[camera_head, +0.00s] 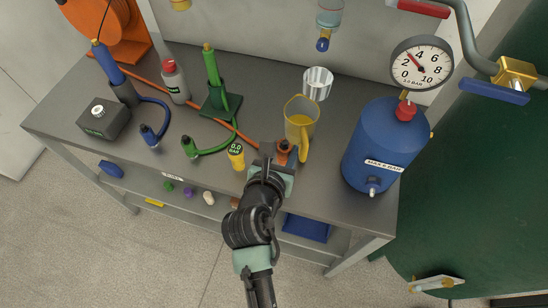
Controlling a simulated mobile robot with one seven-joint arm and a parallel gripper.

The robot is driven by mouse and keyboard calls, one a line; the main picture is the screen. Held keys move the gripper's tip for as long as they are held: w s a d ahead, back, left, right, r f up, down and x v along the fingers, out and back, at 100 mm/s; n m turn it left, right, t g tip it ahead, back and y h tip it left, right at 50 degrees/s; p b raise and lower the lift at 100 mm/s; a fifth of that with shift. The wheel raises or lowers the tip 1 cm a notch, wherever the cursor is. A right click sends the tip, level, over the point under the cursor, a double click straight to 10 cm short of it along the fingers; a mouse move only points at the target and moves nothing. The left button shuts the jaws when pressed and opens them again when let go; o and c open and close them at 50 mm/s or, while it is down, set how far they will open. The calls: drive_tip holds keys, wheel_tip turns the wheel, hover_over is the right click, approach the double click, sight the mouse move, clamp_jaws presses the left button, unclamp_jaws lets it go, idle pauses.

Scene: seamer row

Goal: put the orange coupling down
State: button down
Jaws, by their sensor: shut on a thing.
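The orange coupling (284,146) is between the jaws of my gripper (282,153), which is shut on it near the front edge of the grey workbench (330,195). An orange hose (150,75) runs from the orange reel (100,30) at the back left across the bench toward the coupling. My jaws hide part of the coupling. I cannot tell whether it touches the bench top.
A yellow jug (299,118) stands just behind and right of my gripper. A blue tank (384,145) stands at right. Green and blue hose ends, a grey bottle (175,82) and a grey box (104,118) occupy the left.

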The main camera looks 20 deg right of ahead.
wheel_tip(320, 180, down, 7)
drive_tip(key=shift+r+b, duration=0.1)
drive_tip(key=shift+b, duration=0.65)
drive_tip(key=c, duration=0.8)
unclamp_jaws()
